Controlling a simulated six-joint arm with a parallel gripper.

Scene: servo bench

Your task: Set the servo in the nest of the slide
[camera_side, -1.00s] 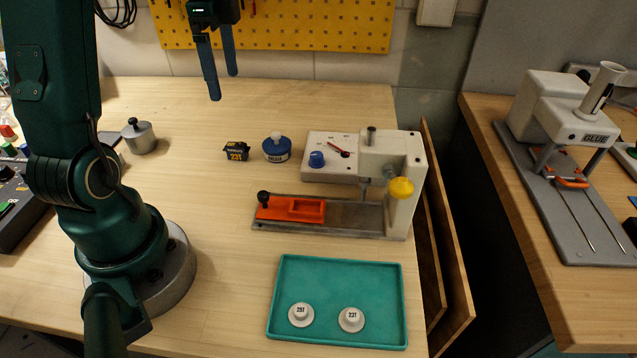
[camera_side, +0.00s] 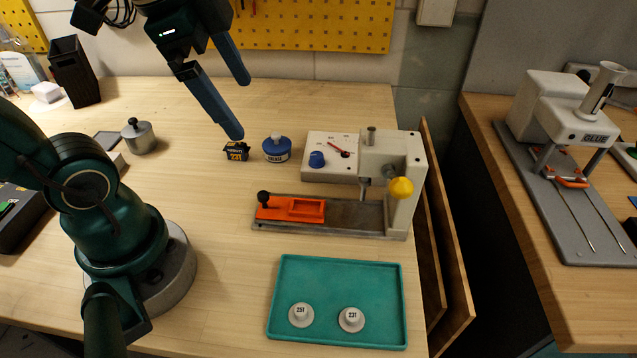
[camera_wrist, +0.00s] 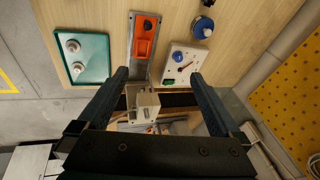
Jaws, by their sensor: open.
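The servo (camera_side: 236,152) is a small black block with a yellow-edged 23T label, lying on the bench left of the blue pot. In the wrist view a dark piece at the top edge (camera_wrist: 208,3) looks like it, partly cut off. The orange slide (camera_side: 272,207) sits on the grey rail of the press, and its recessed nest (camera_side: 305,208) looks empty. The slide also shows in the wrist view (camera_wrist: 145,40). My gripper (camera_side: 240,107) is open and empty, tilted, with its fingers above and behind the servo; it also shows in the wrist view (camera_wrist: 159,75).
A blue pot (camera_side: 277,150) stands close to the servo's right. The white press (camera_side: 404,170) with a yellow knob and the control box (camera_side: 320,175) stand farther right. A teal tray (camera_side: 385,270) with two white round parts lies in front. A metal weight (camera_side: 140,138) stands left.

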